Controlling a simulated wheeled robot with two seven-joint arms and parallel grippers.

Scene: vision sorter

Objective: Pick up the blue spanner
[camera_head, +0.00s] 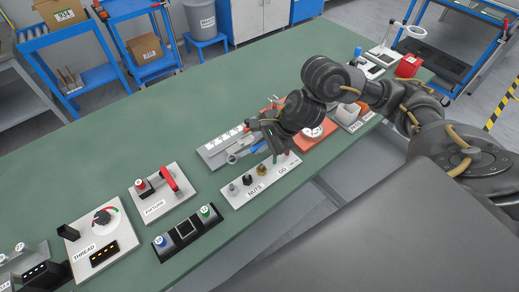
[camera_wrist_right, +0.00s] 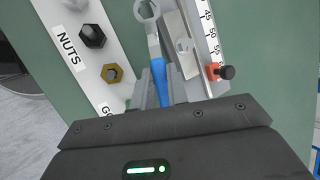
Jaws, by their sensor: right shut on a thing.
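The blue spanner has a grey ring end and a blue handle. In the right wrist view its handle (camera_wrist_right: 158,72) lies between the two fingers of my right gripper (camera_wrist_right: 161,88), which is shut on it; the ring end points away from the gripper. In the head view the spanner (camera_head: 233,157) shows partly beside my right gripper (camera_head: 268,146), low over the green table behind the nuts board. The handle's rear part is hidden by the gripper. My left gripper is not in view.
The white NUTS board (camera_head: 238,198) with several nuts stands close in front. A ruler-like scale (camera_wrist_right: 206,42) with a red slider (camera_wrist_right: 212,72) lies right beside the spanner. Red orange tray (camera_head: 318,137), button box (camera_head: 188,234) and THREAD panel (camera_head: 98,235) line the table.

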